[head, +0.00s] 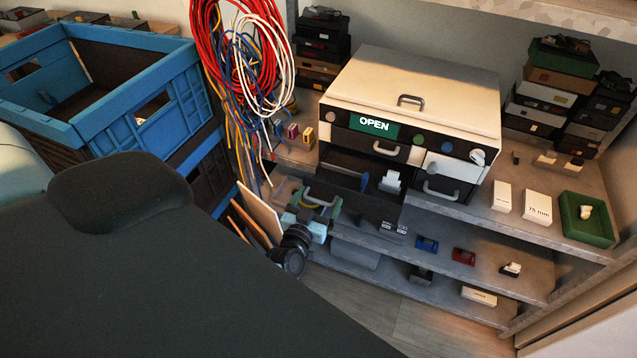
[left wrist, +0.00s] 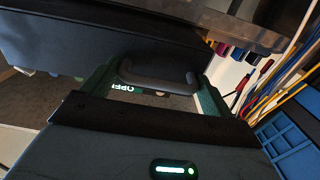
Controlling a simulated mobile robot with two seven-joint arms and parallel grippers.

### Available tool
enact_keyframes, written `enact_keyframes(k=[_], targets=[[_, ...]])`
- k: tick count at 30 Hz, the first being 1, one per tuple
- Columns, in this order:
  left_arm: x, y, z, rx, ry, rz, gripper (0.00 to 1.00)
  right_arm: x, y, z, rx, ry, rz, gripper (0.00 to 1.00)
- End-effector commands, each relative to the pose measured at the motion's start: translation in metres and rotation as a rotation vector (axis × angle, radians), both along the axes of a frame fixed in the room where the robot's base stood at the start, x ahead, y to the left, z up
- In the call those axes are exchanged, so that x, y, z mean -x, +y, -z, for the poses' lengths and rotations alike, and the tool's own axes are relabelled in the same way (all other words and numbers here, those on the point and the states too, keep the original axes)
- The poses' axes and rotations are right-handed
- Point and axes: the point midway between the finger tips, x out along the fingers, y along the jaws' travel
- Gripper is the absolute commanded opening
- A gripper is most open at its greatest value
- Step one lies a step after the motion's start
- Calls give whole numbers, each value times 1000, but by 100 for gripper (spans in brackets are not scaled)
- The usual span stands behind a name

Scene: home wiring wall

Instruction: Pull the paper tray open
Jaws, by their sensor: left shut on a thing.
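The label machine (head: 415,85) stands on the shelf in the head view, with a pale lid and a green display reading OPEN. A dark tray (head: 365,215) juts out from its lower left, with its front toward me. Its grey handle (head: 322,201) also shows in the left wrist view (left wrist: 158,79). My left gripper (head: 313,208) is shut on this handle, with a green-edged finger at each end of it in the left wrist view. The tray's dark front (left wrist: 100,42) fills the upper left there. My right gripper is not in view.
A blue crate (head: 130,135) stands left, with hanging red, white and blue cable coils (head: 240,60) beside it. Small boxes and a green bin (head: 585,220) sit on the right shelf. Coloured blocks lie on the shelf below the machine. My arm covers the lower left.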

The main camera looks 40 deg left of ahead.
Motion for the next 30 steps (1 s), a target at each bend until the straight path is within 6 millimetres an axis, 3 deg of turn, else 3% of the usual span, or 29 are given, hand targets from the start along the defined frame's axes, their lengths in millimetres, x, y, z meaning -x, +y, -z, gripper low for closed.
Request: enact_keyframes(k=[16, 17, 19, 30], targets=[[6, -2, 0, 0, -1, 0, 46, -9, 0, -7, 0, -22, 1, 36], [6, -2, 0, 0, -1, 0, 88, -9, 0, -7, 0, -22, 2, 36], [6, -2, 0, 0, -1, 0, 98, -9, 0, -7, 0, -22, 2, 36], [14, -4, 0, 0, 1, 0, 100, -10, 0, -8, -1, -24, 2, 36]])
